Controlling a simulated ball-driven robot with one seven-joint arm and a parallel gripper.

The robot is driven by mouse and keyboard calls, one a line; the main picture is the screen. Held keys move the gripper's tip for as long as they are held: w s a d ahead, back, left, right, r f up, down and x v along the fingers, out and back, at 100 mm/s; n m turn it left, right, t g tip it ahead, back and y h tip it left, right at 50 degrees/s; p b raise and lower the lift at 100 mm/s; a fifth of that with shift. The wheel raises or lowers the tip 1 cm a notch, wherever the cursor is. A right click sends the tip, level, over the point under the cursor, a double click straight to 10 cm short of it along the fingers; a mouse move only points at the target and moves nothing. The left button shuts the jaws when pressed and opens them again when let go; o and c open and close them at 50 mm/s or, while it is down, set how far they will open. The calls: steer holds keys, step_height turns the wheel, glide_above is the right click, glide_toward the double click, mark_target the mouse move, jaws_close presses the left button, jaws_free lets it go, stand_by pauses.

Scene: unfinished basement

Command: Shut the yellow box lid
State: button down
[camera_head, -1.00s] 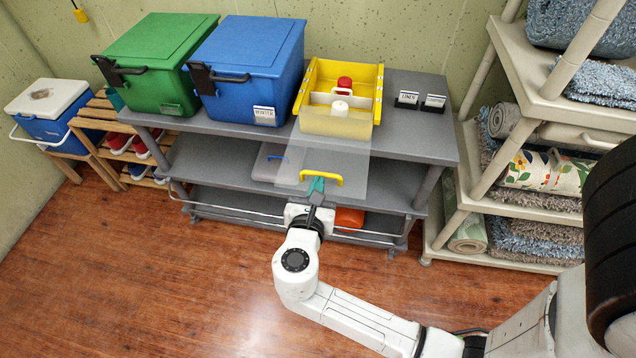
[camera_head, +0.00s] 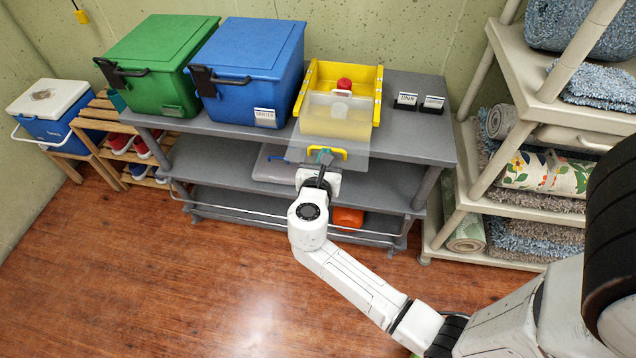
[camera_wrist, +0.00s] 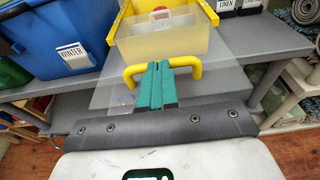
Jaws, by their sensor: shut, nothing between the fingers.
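The yellow box (camera_head: 377,92) stands open at the back on the top shelf, with a red-topped item (camera_head: 344,84) inside. Its clear lid (camera_head: 355,163) covers the front part of the box and sticks out past the shelf's front edge. A yellow handle (camera_head: 339,151) is on the lid's near end; it also shows in the wrist view (camera_wrist: 131,76). My gripper (camera_head: 323,157) is at the handle. In the wrist view its teal fingers (camera_wrist: 158,64) are closed together with nothing between them, their tips overlapping the handle bar. Whether they touch it I cannot tell.
Blue (camera_head: 250,45) and green (camera_head: 155,48) bins stand left of the box on the grey shelf unit (camera_head: 415,140). Two small label holders (camera_head: 419,103) are right of it. A beige rack (camera_head: 480,170) with rugs stands to the right. The floor in front is clear.

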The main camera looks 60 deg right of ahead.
mark_target(335, 118)
steer(key=r+b+x, duration=0.1)
steer(key=x, duration=0.5)
steer(key=r+x, duration=0.1)
steer(key=x, duration=0.5)
steer(key=r+b+x, duration=0.1)
steer(key=x, duration=0.5)
steer(key=shift+w+d+r+b, duration=0.2)
steer(key=shift+d+r+b, duration=0.1)
steer(key=shift+d, duration=0.35)
steer(key=shift+a, duration=0.2)
steer(key=p+v, duration=0.2)
steer(key=v, duration=1.1)
steer(key=shift+s+a, duration=0.15)
steer(key=shift+a, duration=0.15)
